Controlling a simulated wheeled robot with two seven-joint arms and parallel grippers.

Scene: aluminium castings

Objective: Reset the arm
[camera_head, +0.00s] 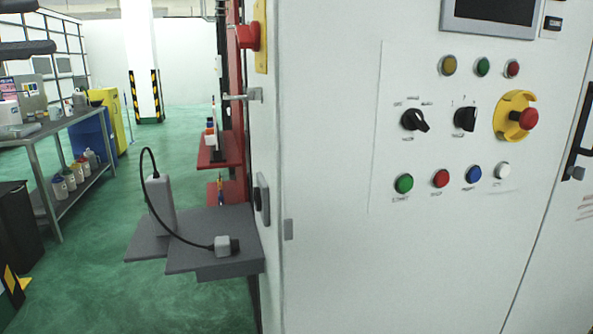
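My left gripper (44,27) shows only in part at the upper left edge of the head view. Two dark, rounded finger-like parts come in from the left, one above the other, with a clear gap between them. Nothing shows in that gap, so it looks open and empty. The rest of the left arm is out of the picture. My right arm and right gripper are not in view.
A white machine cabinet (330,230) with buttons, knobs and a red emergency stop (528,119) fills the right. A grey shelf (205,262) with a corded device juts from its left side. A workbench (60,122) stands left. Green floor (110,285) between is clear.

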